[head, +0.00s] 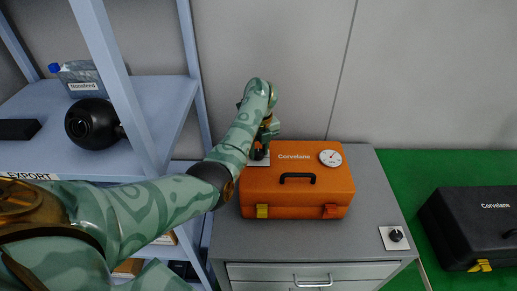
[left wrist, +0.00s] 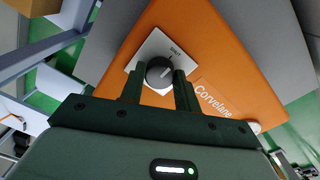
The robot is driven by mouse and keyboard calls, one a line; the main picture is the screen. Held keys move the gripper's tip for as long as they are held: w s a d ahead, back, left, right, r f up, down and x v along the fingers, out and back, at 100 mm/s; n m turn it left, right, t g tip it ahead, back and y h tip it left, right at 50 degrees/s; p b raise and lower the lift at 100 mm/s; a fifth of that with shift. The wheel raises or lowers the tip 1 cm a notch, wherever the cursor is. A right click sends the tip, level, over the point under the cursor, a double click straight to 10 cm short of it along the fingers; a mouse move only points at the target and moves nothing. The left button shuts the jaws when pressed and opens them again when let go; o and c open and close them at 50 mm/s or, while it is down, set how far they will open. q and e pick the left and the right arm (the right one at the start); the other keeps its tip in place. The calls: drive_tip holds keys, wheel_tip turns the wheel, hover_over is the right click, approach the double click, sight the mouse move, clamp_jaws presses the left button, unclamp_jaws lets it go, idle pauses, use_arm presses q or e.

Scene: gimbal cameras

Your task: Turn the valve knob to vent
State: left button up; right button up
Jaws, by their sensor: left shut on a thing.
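A dark round knob (left wrist: 158,71) with a pale pointer line sits on a white square plate (left wrist: 153,46) at a corner of the orange case (left wrist: 215,60). In the head view, my left gripper (head: 262,150) comes down at the back left of the case, over the plate (head: 252,162), and mostly hides the knob. My right gripper is not in view.
The orange case has a black handle (head: 297,176) and a white dial (head: 330,157), and stands on a grey cabinet (head: 375,185). A second knob (head: 396,235) is on the cabinet's right. A black case (head: 470,220) lies on green at right. Shelves (head: 170,110) stand left.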

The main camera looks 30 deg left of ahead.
use_arm(q)
drive_tip(key=m+p, duration=0.2)
drive_tip(key=m, duration=0.2)
drive_tip(key=shift+d+r+m, duration=0.1)
drive_tip(key=shift+r+m, duration=0.05)
drive_tip(key=shift+m, duration=0.15)
drive_tip(key=m+p, duration=0.2)
drive_tip(key=m, duration=0.2)
drive_tip(key=m+p, duration=0.1)
drive_tip(key=m, duration=0.4)
drive_tip(key=shift+p, duration=0.4)
drive_tip(key=shift+m+t+p, duration=0.3)
drive_tip(key=shift+m+p, duration=0.55)
drive_tip(key=shift+m, duration=1.25)
drive_tip(key=o, duration=1)
